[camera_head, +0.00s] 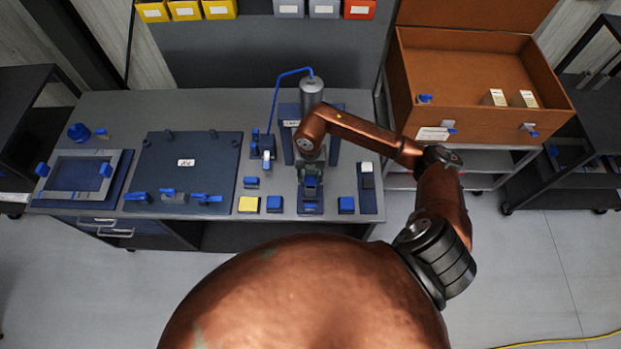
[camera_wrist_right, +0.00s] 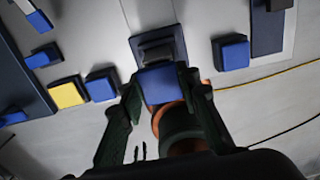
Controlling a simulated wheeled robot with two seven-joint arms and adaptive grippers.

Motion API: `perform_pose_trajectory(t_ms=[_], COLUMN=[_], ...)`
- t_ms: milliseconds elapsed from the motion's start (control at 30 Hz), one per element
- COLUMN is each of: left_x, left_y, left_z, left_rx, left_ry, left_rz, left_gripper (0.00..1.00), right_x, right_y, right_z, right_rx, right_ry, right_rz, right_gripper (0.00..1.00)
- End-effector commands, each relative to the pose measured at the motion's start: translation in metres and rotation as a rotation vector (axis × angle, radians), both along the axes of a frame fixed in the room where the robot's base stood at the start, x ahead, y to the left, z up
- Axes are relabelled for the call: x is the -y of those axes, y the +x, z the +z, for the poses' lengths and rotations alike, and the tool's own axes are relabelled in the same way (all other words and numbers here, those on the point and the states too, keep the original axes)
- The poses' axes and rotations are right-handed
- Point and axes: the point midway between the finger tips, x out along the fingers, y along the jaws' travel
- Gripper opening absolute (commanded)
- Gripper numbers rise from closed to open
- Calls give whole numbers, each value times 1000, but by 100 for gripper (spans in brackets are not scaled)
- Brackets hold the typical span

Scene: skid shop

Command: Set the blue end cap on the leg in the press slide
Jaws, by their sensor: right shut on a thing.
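My right gripper (camera_head: 311,184) is over the press slide (camera_head: 311,210), in front of the press (camera_head: 312,92). In the right wrist view, my right gripper (camera_wrist_right: 157,95) is shut on a blue end cap (camera_wrist_right: 162,84) held between its fingers. A dark grey piece, likely the leg (camera_wrist_right: 156,52), shows just beyond the cap on the slide (camera_wrist_right: 139,42). I cannot tell whether cap and leg touch. The gripper and cap hide part of the slide. My left gripper is in neither view.
A yellow block (camera_head: 249,204) and a blue block (camera_head: 274,203) lie left of the slide. Another blue block (camera_head: 346,205) lies to its right, beside a dark strip (camera_head: 368,200). A dark board (camera_head: 187,178) lies further left. A brown open case (camera_head: 440,105) stands at the right.

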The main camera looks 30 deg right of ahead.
Motion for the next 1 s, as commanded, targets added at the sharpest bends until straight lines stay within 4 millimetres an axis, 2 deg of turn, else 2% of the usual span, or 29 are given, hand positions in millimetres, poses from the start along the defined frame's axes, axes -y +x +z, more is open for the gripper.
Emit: perform_pose_trajectory(t_ms=[500, 867, 900, 1000], left_x=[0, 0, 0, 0], left_y=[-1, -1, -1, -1], left_z=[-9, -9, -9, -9], left_rx=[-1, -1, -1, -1], left_ry=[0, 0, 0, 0], left_rz=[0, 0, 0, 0], left_gripper=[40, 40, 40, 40], right_x=[0, 0, 0, 0], right_y=[0, 0, 0, 0], right_z=[-12, -12, -12, -12], right_rx=[-1, 0, 0, 0], right_ry=[-1, 0, 0, 0], right_rz=[0, 0, 0, 0], right_gripper=[14, 14, 32, 38])
